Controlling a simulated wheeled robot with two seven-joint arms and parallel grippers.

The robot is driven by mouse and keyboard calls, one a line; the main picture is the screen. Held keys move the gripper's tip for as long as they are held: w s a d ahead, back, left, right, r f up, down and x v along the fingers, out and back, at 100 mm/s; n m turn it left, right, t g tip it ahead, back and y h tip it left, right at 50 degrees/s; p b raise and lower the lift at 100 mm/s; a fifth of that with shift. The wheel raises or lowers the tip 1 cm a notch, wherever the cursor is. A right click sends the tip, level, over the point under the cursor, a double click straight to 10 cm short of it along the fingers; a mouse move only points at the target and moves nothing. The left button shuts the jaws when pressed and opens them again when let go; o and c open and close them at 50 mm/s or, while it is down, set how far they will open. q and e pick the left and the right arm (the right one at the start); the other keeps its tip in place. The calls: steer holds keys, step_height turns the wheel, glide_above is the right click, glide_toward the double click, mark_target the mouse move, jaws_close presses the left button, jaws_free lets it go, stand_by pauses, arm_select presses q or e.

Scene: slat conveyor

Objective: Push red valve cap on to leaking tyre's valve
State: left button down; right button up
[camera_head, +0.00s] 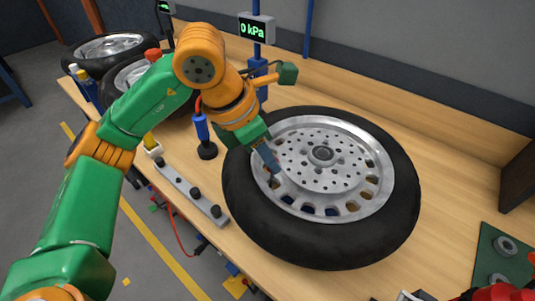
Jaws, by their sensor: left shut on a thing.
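The tyre (395,228) lies flat on the wooden bench around a silver wheel rim (340,196). My left gripper (271,178) points down at the left side of the rim, inside the tyre's inner edge. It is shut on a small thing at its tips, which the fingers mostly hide. I cannot make out its colour, so I cannot tell whether it is the red valve cap. The valve does not show clearly at the fingertips.
Two more wheels (108,46) lie at the back left. A display (256,29) on a blue post reads 0 kPa. A blue-handled tool (202,130) stands left of the tyre, by a metal bar with black knobs (184,184). A green plate with rings (502,262) lies at right.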

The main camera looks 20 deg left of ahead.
arm_select(q)
steer(key=shift+f+b, duration=0.6)
steer(key=shift+f, duration=0.1)
steer(key=c, duration=0.6)
jaws_free()
step_height(320, 180, up, 11)
steer(key=p, duration=0.9)
